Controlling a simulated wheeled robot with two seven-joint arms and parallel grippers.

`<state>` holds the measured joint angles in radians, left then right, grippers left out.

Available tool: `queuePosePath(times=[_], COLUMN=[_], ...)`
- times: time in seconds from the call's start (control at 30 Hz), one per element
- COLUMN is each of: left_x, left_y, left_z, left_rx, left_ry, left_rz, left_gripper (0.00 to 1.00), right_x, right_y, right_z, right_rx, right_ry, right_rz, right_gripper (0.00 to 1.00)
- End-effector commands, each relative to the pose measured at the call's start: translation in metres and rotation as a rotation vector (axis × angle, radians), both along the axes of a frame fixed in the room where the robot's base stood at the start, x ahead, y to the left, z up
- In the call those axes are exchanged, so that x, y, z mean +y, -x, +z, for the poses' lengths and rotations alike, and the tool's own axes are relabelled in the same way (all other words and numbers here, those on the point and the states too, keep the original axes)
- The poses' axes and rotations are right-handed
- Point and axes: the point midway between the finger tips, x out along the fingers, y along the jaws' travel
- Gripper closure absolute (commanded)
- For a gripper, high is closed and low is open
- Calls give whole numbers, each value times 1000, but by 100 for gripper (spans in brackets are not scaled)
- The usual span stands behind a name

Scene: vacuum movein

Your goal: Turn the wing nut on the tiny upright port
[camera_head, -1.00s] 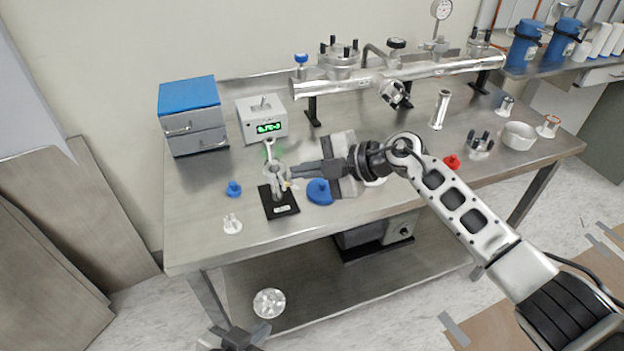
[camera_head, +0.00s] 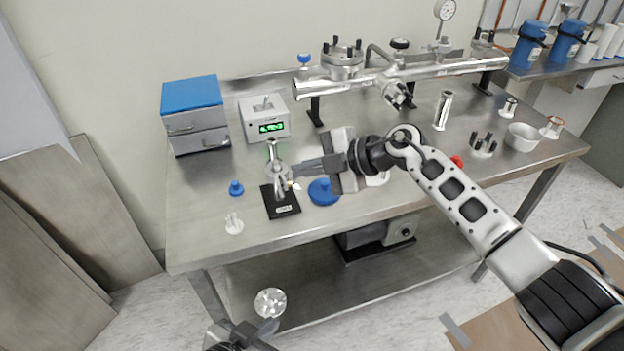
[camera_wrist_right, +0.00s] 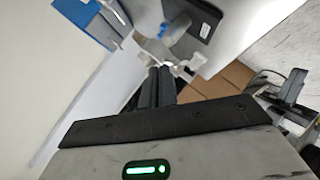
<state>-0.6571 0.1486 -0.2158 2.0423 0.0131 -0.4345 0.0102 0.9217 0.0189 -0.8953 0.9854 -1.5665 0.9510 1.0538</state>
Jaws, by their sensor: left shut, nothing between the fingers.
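The small upright port (camera_head: 279,172) is a metal fitting with a clamp around it, standing on a black base plate (camera_head: 282,207). A small pale piece (camera_head: 294,185), possibly the wing nut, shows at the clamp's right side. My right gripper (camera_head: 297,170) reaches in from the right, its fingertips at the clamp. In the right wrist view, its two dark fingers (camera_wrist_right: 154,76) lie close together, with the pale clamp parts (camera_wrist_right: 170,55) just beyond the tips. Whether they grip the wing nut is unclear. My left gripper (camera_head: 268,328) is shut and empty, low in front of the bench.
A blue disc (camera_head: 323,192) lies below my right gripper. A blue knob (camera_head: 236,188) and a white fitting (camera_head: 234,224) stand left of the base. Behind are a gauge box (camera_head: 266,119), a blue-topped drawer unit (camera_head: 194,116) and a long metal tube (camera_head: 440,72).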

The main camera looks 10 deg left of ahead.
Motion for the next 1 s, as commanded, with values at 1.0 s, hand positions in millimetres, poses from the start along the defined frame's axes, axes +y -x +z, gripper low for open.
queuePosePath(times=[1.0], left_x=[0], left_y=[3], left_z=[-1], left_rx=[5], left_ry=[1], left_rz=[0], left_gripper=[100], right_x=[9], right_y=[0], right_z=[-1], right_rx=[57], right_ry=[39], right_rz=[13], right_gripper=[100])
